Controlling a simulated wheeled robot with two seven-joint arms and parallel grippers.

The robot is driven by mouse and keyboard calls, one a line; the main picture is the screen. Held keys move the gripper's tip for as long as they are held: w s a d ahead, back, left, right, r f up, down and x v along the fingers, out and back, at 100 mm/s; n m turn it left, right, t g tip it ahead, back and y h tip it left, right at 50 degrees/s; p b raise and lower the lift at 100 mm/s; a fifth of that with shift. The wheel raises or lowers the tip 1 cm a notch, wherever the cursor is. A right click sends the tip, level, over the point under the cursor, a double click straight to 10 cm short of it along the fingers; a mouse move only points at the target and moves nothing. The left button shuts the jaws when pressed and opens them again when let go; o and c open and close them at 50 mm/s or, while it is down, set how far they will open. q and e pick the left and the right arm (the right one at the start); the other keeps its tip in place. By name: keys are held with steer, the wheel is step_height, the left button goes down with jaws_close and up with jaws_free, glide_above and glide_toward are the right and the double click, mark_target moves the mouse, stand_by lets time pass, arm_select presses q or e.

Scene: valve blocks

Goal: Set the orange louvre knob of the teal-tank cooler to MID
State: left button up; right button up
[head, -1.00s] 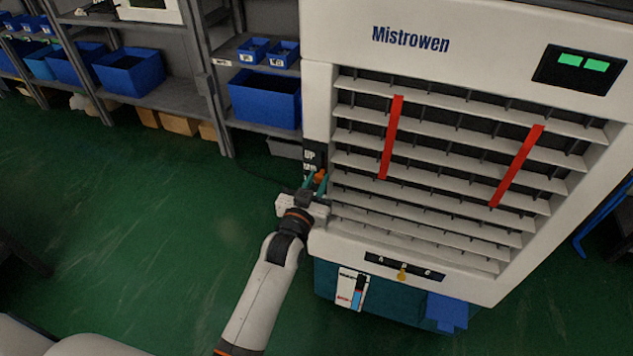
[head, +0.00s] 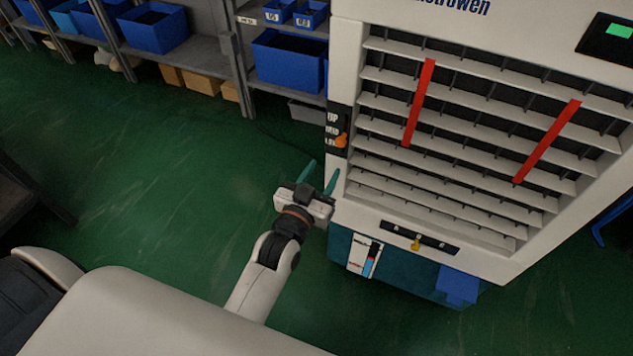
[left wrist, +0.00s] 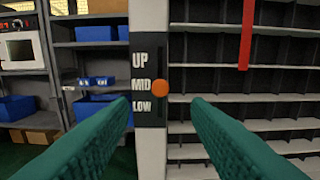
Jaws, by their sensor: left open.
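The cooler (head: 480,225) has a white louvred front and a teal tank (head: 405,280) below. On its left edge is a black plate (head: 336,118) marked UP, MID and LOW, with the orange louvre knob (head: 341,140) on it. In the left wrist view the knob (left wrist: 160,88) is level with the word MID on the plate (left wrist: 142,68). My left gripper (head: 323,172) is open and empty, in front of the knob and apart from it. Its teal fingers (left wrist: 160,104) point at the plate, with the knob between and beyond their tips. My right gripper is out of view.
Grey shelves with blue bins (head: 289,62) stand left of the cooler. A lower control strip with a yellow knob (head: 416,243) is on the cooler's front, under the louvres. Red strips (head: 418,103) hang over the louvres. The green floor (head: 150,170) at left is clear.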

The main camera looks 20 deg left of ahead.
arm_select(q)
steer(key=s, duration=0.2)
steer(key=shift+s, duration=0.35)
steer(key=s+d+f+m+g, duration=0.1)
steer(key=s+f+g, duration=0.25)
steer(key=f, duration=0.75)
steer(key=s+f+g+h, duration=0.1)
steer(key=s+f+g, duration=0.3)
steer(key=f, duration=0.8)
steer(key=s+d+f+m+g, duration=0.15)
steer(key=s+f, duration=0.35)
steer(key=f, duration=0.6)
steer(key=s+a+f+g, duration=0.2)
steer(key=s+f, duration=0.3)
steer(key=s, duration=0.3)
steer(key=s+a+f+g+y, duration=0.1)
steer(key=s+a+f+g, duration=0.2)
steer(key=s, duration=0.6)
steer(key=s+a+f+g, duration=0.3)
steer(key=s+f, duration=0.4)
steer(key=s, duration=0.2)
steer(key=shift+a+f+y+p, duration=0.25)
steer(key=shift+f+y+p, duration=0.05)
steer(key=shift+f+p, duration=0.15)
steer(key=shift+n, duration=0.25)
